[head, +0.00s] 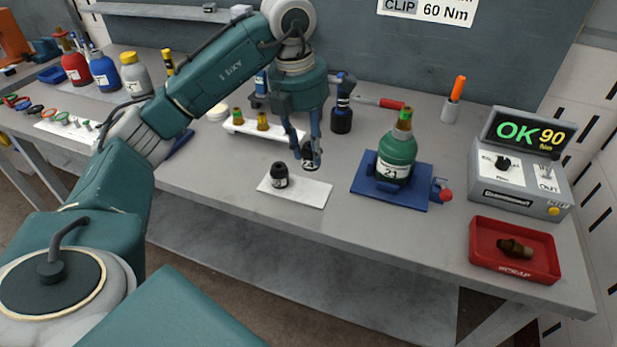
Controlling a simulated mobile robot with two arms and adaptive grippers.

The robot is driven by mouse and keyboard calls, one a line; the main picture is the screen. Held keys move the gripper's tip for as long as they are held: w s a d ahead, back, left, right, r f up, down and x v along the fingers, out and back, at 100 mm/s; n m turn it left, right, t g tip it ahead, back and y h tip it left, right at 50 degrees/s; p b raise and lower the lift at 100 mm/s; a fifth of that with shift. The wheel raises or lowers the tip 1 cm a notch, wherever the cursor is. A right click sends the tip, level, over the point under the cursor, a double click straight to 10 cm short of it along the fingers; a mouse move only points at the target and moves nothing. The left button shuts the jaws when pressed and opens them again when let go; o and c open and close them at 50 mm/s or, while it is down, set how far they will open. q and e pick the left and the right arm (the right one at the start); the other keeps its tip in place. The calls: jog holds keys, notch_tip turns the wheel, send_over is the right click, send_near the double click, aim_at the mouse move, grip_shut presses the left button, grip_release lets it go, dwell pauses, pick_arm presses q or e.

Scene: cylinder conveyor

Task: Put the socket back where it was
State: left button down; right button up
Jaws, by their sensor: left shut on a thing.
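My left gripper (309,160) is shut on a black socket (309,155) with a pale label too small to read surely. It holds the socket over the back right part of a small white mat (312,193); I cannot tell whether the socket touches the mat. A second black socket (280,177) with a white label stands upright on the left part of the mat. The fingers partly hide the held socket. My right gripper is not in view.
A green bottle marked 21 (397,155) stands in a blue fixture (366,187) to the right. A tester (522,170) shows OK 90 Nm. A red scrap tray (482,247) holds a brown fitting. A white rack (275,133) and black tool (342,118) stand behind the gripper.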

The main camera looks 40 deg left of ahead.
pick_arm(q)
notch_tip(320, 180, down, 8)
jog(key=shift+r+p, duration=0.2)
jog(key=shift+p, duration=0.25)
jog(key=shift+f, duration=0.2)
jog(key=shift+f, duration=0.1)
jog(key=c, duration=1.8)
grip_release()
jog(key=shift+f, duration=0.1)
jog(key=o, duration=0.5)
jog(key=shift+c, duration=0.2)
notch_tip(320, 180, up, 12)
jog(key=s, duration=0.1)
jog(key=shift+s+a+b, duration=0.3)
jog(key=shift+a+b, duration=0.05)
jog(key=shift+a, duration=0.05)
